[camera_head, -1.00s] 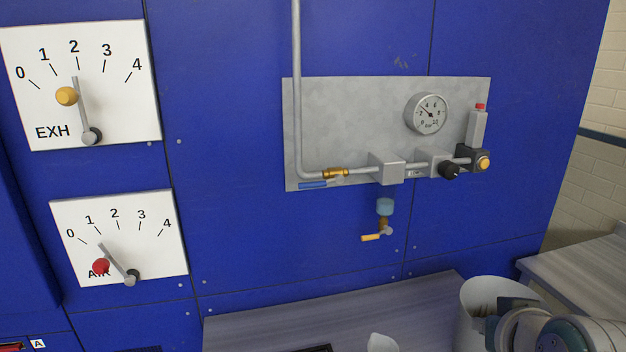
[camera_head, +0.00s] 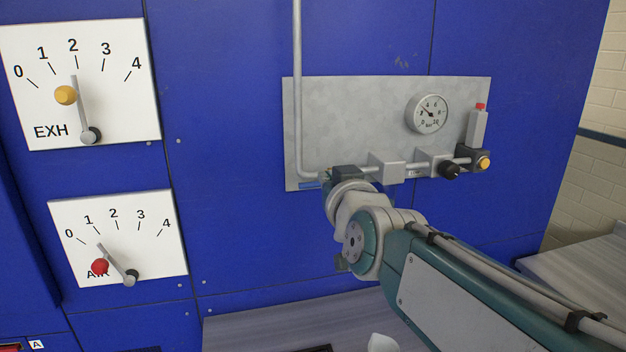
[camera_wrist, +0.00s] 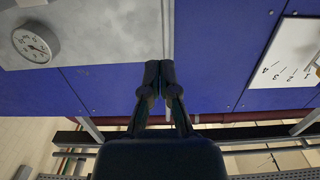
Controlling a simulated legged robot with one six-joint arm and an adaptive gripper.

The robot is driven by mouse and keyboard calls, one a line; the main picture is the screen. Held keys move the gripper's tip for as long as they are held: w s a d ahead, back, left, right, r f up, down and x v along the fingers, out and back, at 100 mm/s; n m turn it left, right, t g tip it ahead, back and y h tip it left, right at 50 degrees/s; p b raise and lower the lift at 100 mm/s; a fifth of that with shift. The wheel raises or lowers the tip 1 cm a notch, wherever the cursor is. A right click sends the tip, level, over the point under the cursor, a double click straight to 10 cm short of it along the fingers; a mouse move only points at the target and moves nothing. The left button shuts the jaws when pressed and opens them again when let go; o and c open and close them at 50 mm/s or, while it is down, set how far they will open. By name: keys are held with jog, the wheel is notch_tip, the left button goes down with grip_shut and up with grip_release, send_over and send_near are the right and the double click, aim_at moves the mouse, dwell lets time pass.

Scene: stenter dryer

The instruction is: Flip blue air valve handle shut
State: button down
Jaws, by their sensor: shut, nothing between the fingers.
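A small part of the blue air valve handle (camera_head: 308,186) shows in the head view at the lower left of the grey panel (camera_head: 350,115), lying about level. My arm hides the brass valve body and the rest of the handle. My gripper (camera_wrist: 164,66) is shut and empty in the wrist view, its fingertips together near the foot of the grey vertical pipe (camera_wrist: 168,28). In the head view my wrist is in front of the valve, and the fingers cannot be made out. Whether they touch the handle cannot be told.
A pressure gauge (camera_head: 427,113), a black knob (camera_head: 450,170) and a yellow button (camera_head: 483,163) are right of the valve. The EXH dial (camera_head: 80,85) and AIR dial (camera_head: 118,238) are at left. A grey bench (camera_head: 290,325) lies below.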

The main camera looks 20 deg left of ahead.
jog(key=w+a+f, duration=0.4)
jog(key=w+a, duration=0.3)
jog(key=w, duration=0.1)
jog(key=shift+w+f, duration=0.15)
jog(key=shift+f, duration=0.1)
